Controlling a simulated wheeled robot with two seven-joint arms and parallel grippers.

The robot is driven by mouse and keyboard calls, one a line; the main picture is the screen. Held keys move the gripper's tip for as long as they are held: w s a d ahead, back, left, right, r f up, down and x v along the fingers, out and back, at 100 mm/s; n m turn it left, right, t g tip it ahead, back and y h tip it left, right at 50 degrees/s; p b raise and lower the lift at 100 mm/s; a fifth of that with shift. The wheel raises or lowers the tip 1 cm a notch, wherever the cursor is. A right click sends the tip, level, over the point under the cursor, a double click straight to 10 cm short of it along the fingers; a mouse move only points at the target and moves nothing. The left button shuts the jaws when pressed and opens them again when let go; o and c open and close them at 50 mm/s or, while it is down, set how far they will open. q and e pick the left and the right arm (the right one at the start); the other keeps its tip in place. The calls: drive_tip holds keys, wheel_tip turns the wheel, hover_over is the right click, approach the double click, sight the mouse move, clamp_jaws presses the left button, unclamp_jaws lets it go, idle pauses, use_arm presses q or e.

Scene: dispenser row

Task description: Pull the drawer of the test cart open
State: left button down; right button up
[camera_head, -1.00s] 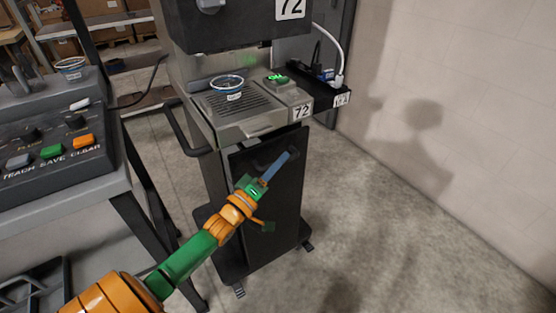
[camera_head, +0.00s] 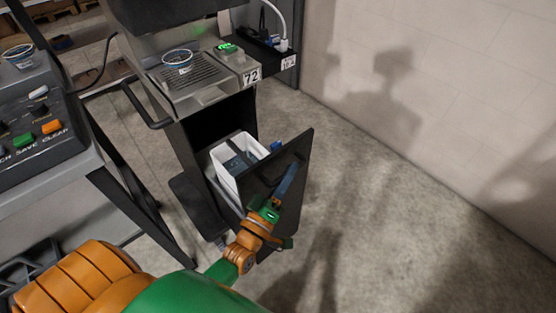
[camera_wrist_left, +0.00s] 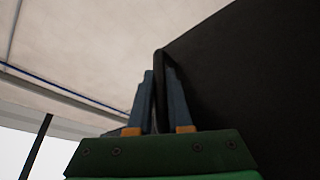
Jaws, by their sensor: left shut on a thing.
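The test cart (camera_head: 188,145) stands at centre in the head view. Its drawer, with a tall black front panel (camera_head: 257,189), is pulled out toward me, leaving a dark opening behind it. A white bin (camera_head: 228,178) with dark and blue items shows inside the drawer. My left gripper (camera_head: 290,172) is at the upper part of the front panel, its blue fingers shut on the drawer handle. In the left wrist view its fingers (camera_wrist_left: 160,90) close around a thin dark bar beside the black panel. The handle is mostly hidden by the fingers. My right gripper is not in view.
A cup (camera_head: 178,62) stands on the cart's drip grate, near a green-lit device (camera_head: 228,48). A side handle (camera_head: 145,110) sticks out at the cart's left. A control console (camera_head: 40,120) on a grey table is at left. Floor at right (camera_head: 400,230) is clear, up to the wall.

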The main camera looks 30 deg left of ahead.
sight(249, 184)
use_arm(q)
drive_tip(key=shift+s+d, duration=0.2)
drive_tip(key=shift+d, duration=0.2)
drive_tip(key=c, duration=0.8)
unclamp_jaws()
drive_tip(key=shift+c, duration=0.2)
drive_tip(key=v, duration=0.7)
drive_tip(key=shift+b, duration=0.45)
